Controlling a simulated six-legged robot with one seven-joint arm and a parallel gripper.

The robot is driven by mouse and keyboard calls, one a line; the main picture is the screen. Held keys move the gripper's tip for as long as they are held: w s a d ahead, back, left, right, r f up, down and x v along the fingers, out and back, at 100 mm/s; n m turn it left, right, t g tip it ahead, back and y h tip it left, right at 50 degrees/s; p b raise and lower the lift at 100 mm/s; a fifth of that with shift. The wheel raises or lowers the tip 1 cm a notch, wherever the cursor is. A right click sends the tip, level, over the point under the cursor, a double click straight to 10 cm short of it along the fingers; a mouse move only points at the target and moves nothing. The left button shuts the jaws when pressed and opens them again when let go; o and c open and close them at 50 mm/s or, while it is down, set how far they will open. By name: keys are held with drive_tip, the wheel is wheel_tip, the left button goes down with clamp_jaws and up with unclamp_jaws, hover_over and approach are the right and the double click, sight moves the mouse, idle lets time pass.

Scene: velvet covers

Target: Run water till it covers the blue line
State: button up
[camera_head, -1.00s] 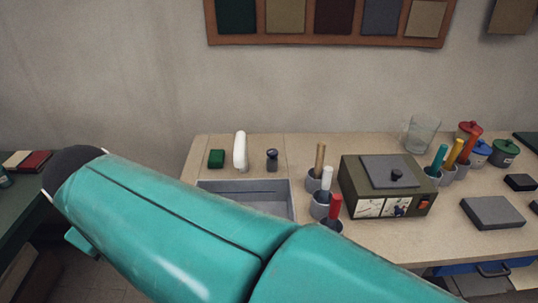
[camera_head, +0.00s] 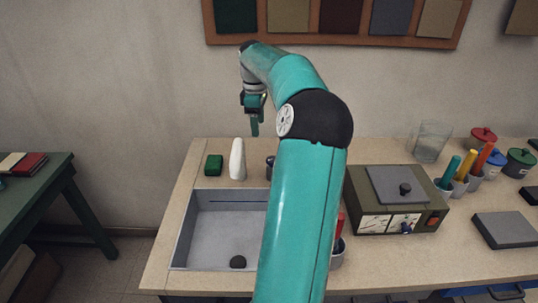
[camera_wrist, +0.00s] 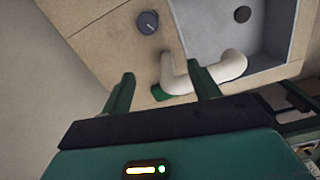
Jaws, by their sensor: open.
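The grey sink (camera_head: 212,240) is set in the left of the counter and looks dry. A thin dark line (camera_head: 232,203) runs along its back wall; I cannot tell its colour. The white spout (camera_head: 237,160) stands behind the sink and curves over it in the wrist view (camera_wrist: 226,66). The dark tap knob (camera_head: 270,168) is right of the spout, partly behind my arm; it shows whole in the wrist view (camera_wrist: 147,22). My gripper (camera_head: 254,128) is open and empty, pointing down above the counter's back, with its fingers apart in the wrist view (camera_wrist: 162,84).
A round dark drain or plug (camera_head: 238,262) lies on the sink floor. A green block (camera_head: 214,165) sits left of the spout. Cups with coloured sticks (camera_head: 460,178) and an olive box (camera_head: 395,203) stand to the right. My arm hides the sink's right part.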

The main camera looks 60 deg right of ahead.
sight(272, 159)
drive_tip(key=s+d+f, duration=0.2)
drive_tip(key=s+d, duration=0.1)
drive_tip(key=s, duration=0.1)
drive_tip(key=f, duration=1.2)
drive_tip(key=shift+w+d+f, duration=0.1)
drive_tip(key=shift+w+f, duration=0.2)
drive_tip(key=c, duration=1)
drive_tip(key=shift+m, duration=2)
